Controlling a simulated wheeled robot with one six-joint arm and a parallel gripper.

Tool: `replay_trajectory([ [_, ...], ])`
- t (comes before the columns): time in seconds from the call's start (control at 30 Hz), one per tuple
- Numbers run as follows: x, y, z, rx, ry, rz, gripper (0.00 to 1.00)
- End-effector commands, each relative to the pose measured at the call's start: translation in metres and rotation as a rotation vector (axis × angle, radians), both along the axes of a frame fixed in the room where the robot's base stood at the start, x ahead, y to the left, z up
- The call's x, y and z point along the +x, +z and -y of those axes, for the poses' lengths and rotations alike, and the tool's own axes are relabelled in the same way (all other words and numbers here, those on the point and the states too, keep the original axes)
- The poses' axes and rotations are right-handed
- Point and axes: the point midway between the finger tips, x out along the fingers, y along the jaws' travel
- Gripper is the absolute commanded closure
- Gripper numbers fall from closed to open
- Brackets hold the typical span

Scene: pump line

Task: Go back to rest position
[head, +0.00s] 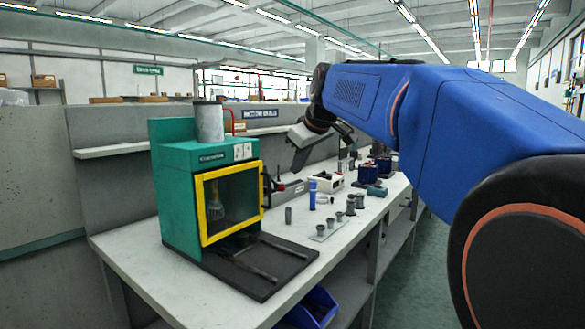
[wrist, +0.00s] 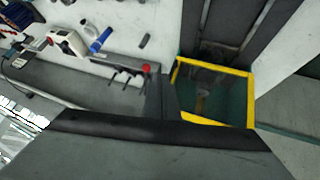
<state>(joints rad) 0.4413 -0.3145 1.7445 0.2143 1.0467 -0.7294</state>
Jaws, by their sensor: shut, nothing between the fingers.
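My gripper (head: 299,160) is at the end of my raised blue arm in the head view. It hangs above the workbench (head: 160,276), just right of the green machine (head: 177,190). Its fingers point down and are shut, with nothing held. In the wrist view a dark grey body fills the bottom and hides part of the scene behind it. The yellow-framed window (head: 203,212) of the machine also shows in the wrist view (wrist: 213,68).
A grey cylinder (head: 209,122) stands on the machine. A black base plate (head: 262,282) lies in front. Behind are a blue cylinder (head: 312,194), a white box (head: 326,183) and several small metal parts. A grey partition (head: 110,180) runs along the back. A blue bin (head: 312,308) sits below.

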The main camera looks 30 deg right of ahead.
Motion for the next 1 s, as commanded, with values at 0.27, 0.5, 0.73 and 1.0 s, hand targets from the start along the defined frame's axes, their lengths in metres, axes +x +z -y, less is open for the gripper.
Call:
replay_trajectory([
  [0.27, -0.003, 0.001, 0.0, 0.0, 0.0, 0.0, 1.0],
  [0.5, -0.003, 0.001, 0.0, 0.0, 0.0, 0.001, 1.0],
  [0.73, -0.01, -0.008, -0.012, 0.013, -0.003, -0.007, 1.0],
  [1.0, -0.078, -0.099, -0.088, 0.111, -0.05, -0.09, 1.0],
])
